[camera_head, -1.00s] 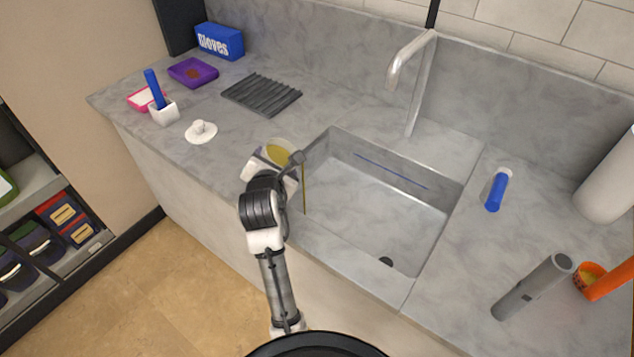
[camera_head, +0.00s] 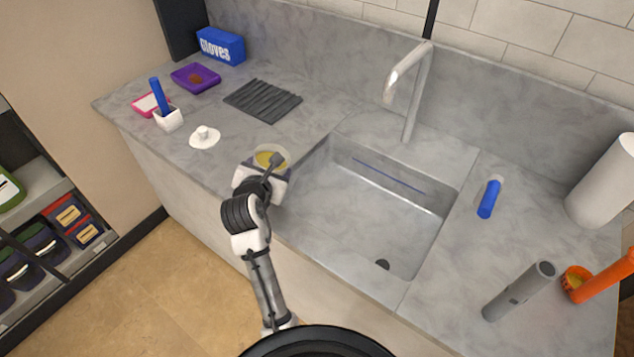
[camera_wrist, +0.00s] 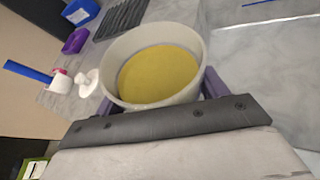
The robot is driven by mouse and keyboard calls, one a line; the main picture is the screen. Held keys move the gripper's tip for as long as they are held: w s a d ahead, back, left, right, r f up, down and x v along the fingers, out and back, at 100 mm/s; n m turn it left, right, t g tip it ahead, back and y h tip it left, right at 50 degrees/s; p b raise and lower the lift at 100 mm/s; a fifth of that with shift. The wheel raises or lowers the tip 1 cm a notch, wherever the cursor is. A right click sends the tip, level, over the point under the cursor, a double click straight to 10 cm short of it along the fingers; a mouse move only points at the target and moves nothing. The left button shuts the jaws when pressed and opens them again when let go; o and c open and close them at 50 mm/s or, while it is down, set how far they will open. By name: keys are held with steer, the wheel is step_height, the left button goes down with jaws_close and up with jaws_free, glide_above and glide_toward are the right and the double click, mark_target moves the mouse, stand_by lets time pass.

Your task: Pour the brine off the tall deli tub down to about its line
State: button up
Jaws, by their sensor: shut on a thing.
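My gripper (camera_head: 264,172) is shut on the deli tub (camera_head: 284,153), a pale, round, open-topped container. It is held at the left rim of the sink (camera_head: 380,235). In the wrist view the tub (camera_wrist: 196,42) sits between my gripper's purple fingers (camera_wrist: 160,92), with yellow brine (camera_wrist: 158,74) inside below the rim. The tub looks near upright, and no stream runs from it. My gripper hides its lower wall, and I cannot make out a line on it.
A faucet (camera_head: 407,85) stands behind the sink. A white lid-like disc with a knob (camera_head: 205,138) and a ribbed dark mat (camera_head: 262,101) lie to the left. A blue-handled item (camera_head: 489,198) and a grey cylinder (camera_head: 520,291) are right of the sink.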

steer(key=shift+w+a+f+n+h+p, duration=0.1)
steer(key=shift+a+f+n+h+p, duration=0.3)
steer(key=shift+p, duration=0.7)
steer(key=shift+a+r+n+p, duration=0.3)
steer(key=shift+a+n+p, duration=0.1)
steer(key=shift+p, duration=0.35)
steer(key=shift+a+h+p, duration=0.15)
steer(key=shift+h+p, duration=0.25)
steer(key=shift+p, duration=0.25)
steer(key=shift+n, duration=0.3)
steer(key=shift+w, duration=0.1)
